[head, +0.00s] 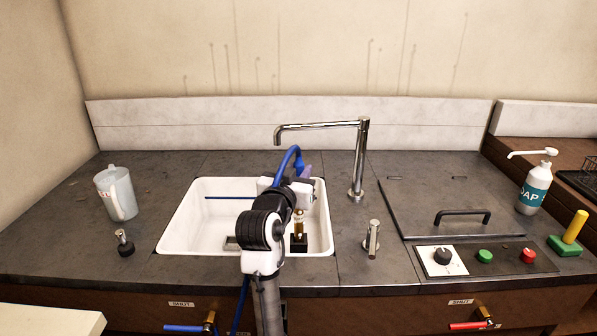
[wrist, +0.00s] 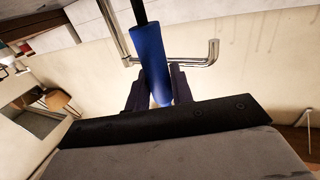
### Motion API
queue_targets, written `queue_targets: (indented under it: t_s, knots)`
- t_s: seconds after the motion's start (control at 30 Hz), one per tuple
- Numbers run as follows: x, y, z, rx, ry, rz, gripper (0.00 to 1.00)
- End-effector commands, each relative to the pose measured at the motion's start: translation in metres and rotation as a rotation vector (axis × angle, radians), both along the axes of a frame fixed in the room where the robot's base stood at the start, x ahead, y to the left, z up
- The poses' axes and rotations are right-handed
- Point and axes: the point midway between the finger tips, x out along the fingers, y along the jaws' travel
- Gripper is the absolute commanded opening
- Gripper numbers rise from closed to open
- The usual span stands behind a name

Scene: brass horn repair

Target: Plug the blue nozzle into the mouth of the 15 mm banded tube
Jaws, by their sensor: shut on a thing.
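My gripper (wrist: 157,82) is shut on the blue nozzle (wrist: 150,52), which sits between its two dark fingers in the wrist view. A dark rod or hose runs from the nozzle's far end. In the head view my gripper (head: 305,172) is above the right part of the sink, with a blue hose (head: 290,158) arching over it. A brass tube (head: 299,224) stands upright on a black block in the sink, below and apart from my gripper. A short metal tube (head: 121,236) on a black base stands on the left counter. Bands and sizes are too small to tell.
The white sink (head: 178,225) surrounds the brass tube. A chrome faucet (head: 359,165) stands behind right, with a metal post (head: 373,236) in front. A jug (head: 118,194) is at left. A lidded panel (head: 440,195), knob and buttons are at right. The left counter is mostly free.

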Motion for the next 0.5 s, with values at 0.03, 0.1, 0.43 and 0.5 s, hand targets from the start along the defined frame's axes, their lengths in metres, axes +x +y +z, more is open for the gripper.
queue_targets:
  t_s: [0.03, 0.1, 0.43, 0.5]
  knots:
    - [0.000, 0.000, -0.002, 0.000, -0.001, 0.000, 0.00]
    - [0.000, 0.000, -0.004, 0.000, -0.001, 0.000, 0.00]
    - [0.000, 0.000, -0.012, 0.000, -0.001, 0.000, 0.00]
    - [0.000, 0.000, -0.013, 0.000, -0.001, 0.000, 0.00]
